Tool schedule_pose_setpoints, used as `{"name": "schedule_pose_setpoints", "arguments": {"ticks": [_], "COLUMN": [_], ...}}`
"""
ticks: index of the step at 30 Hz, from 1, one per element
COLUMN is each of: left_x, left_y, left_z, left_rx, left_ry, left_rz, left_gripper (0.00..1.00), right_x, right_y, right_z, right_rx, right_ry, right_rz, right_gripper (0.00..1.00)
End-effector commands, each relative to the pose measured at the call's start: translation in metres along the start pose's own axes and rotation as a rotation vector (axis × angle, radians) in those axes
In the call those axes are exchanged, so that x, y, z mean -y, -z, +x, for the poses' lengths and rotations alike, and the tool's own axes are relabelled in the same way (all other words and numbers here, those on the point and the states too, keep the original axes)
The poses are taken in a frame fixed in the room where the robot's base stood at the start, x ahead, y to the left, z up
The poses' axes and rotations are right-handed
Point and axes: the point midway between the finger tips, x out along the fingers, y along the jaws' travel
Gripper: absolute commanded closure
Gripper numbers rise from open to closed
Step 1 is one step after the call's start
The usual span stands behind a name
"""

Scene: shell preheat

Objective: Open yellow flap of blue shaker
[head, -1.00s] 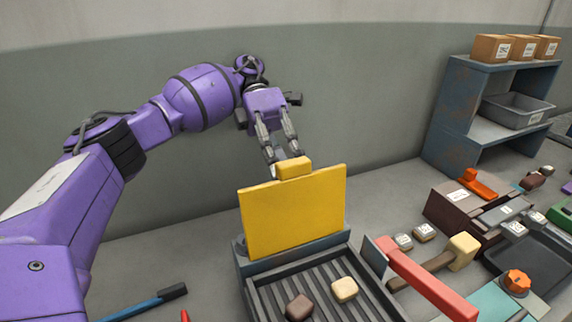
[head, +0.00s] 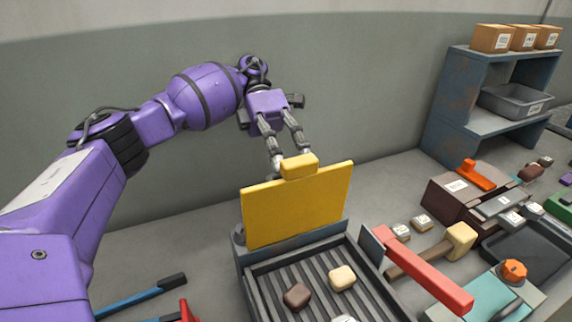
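The yellow flap (head: 296,208) of the blue shaker (head: 242,262) stands raised, close to upright, at the back of the shaker. Its yellow handle block (head: 299,166) is at the top edge. My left gripper (head: 291,157) is above and behind the handle, with its two fingers spread apart. The fingertips are partly hidden by the handle, and I cannot tell whether they touch it. Inside the shaker's ribbed tray lie a brown block (head: 297,296) and a cream block (head: 342,278). My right gripper is not in view.
A red bar (head: 430,275) and a mallet (head: 461,240) lie right of the shaker. A brown box with an orange handle (head: 472,176) and a shelf (head: 462,90) stand further right. A blue-handled tool (head: 140,297) lies front left. The wall is close behind.

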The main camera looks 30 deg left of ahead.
Motion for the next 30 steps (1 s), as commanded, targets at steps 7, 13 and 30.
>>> {"name": "schedule_pose_setpoints", "arguments": {"ticks": [7,13,30], "left_x": [-0.008,-0.008,0.071], "left_y": [0.001,0.001,-0.001], "left_z": [0.005,0.005,-0.043], "left_rx": [-0.008,-0.008,0.000], "left_ry": [-0.005,-0.005,-0.006], "left_rz": [-0.015,-0.016,-0.004], "left_gripper": [0.60,0.61,0.72], "right_x": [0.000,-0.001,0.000], "right_y": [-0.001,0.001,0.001], "right_z": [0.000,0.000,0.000], "right_rx": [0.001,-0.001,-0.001], "right_ry": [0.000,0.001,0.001], "right_rz": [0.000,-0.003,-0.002], "right_gripper": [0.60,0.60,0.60]}}
